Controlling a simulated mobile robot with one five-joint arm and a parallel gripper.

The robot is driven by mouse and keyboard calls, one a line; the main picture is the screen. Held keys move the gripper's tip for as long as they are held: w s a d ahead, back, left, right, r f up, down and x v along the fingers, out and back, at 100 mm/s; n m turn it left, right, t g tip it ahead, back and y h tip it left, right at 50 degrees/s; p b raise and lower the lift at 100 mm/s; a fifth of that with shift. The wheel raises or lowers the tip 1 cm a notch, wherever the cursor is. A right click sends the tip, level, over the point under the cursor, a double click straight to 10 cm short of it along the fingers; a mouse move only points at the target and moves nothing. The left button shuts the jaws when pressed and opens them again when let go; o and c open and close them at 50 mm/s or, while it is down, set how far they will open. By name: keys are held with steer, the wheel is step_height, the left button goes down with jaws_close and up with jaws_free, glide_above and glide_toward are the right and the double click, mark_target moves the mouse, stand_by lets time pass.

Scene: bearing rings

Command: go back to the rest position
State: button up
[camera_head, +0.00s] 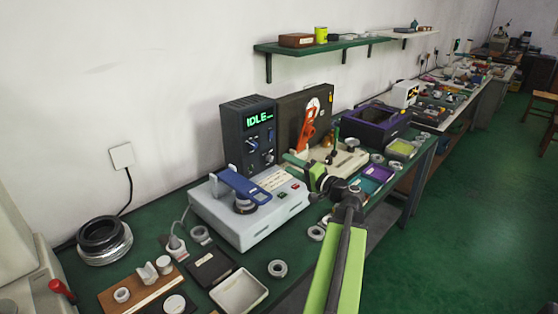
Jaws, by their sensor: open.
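My gripper (309,170) is at the end of my green and black arm, which reaches up from the bottom of the picture. It is open, with no object visible between its fingers. It appears in front of the cream fixture (350,163) and right of the grey machine (275,212) with the blue lever (241,186). Whether it touches anything there cannot be told. Several bearing rings lie on the green bench, among them one ring (277,268) near the front and another ring (316,233) beside my arm.
A black control box (250,133) reading IDLE stands behind the machine. A purple crate (375,125), a purple tray (379,174) and a yellow-green tray (401,148) are to the right. A white tray (239,291) lies at the front. Open green floor (460,230) is on the right.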

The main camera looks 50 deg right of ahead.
steer(key=shift+s, duration=0.4)
